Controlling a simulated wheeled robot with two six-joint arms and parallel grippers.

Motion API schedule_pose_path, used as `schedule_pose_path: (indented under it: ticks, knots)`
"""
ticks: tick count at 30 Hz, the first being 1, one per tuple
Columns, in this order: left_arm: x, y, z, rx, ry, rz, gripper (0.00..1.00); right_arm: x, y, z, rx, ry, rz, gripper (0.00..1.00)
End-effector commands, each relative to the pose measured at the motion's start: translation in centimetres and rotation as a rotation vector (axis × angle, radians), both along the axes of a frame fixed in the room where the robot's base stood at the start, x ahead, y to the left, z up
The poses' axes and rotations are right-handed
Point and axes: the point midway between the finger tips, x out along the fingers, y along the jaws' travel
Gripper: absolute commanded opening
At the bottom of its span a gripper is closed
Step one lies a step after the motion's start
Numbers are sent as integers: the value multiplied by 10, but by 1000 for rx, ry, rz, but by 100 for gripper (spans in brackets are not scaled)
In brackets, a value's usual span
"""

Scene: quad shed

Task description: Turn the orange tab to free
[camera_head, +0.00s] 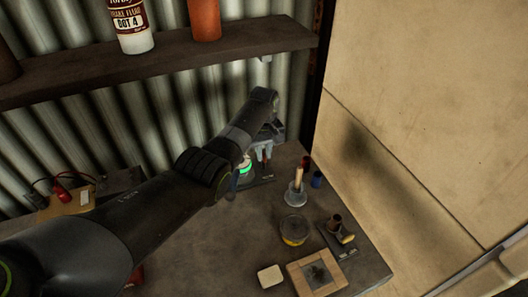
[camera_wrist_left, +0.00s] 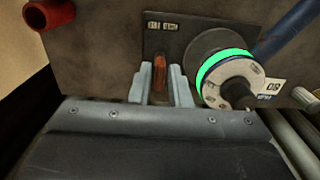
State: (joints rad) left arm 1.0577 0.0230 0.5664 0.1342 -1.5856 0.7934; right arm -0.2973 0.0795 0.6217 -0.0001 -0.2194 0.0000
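The orange tab (camera_wrist_left: 160,74) stands upright on a dark plate (camera_wrist_left: 172,30) with small lettering, in the left wrist view. My left gripper (camera_wrist_left: 163,82) has one finger on each side of the tab, with only a narrow gap between the fingers. I cannot tell if they press on it. In the head view my left gripper (camera_head: 263,150) is at the back of the bench, low against the corrugated wall, and my arm partly hides that spot. My right gripper is in neither view.
A round fitting with a glowing green ring (camera_wrist_left: 222,66) sits close right of the fingers. A red cylinder (camera_wrist_left: 48,14) is at upper left. The bench (camera_head: 210,250) holds a funnel-like item (camera_head: 296,193), a yellow-banded cup (camera_head: 294,230) and a wooden frame (camera_head: 300,277). A shelf (camera_head: 160,62) hangs above.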

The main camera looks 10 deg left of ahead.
Motion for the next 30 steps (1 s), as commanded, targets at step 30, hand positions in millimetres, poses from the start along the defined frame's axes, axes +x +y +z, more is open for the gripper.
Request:
schedule_pose_path:
  ticks: [30]
  knots:
    - [2, -1, 3, 0, 0, 403, 0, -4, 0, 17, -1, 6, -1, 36]
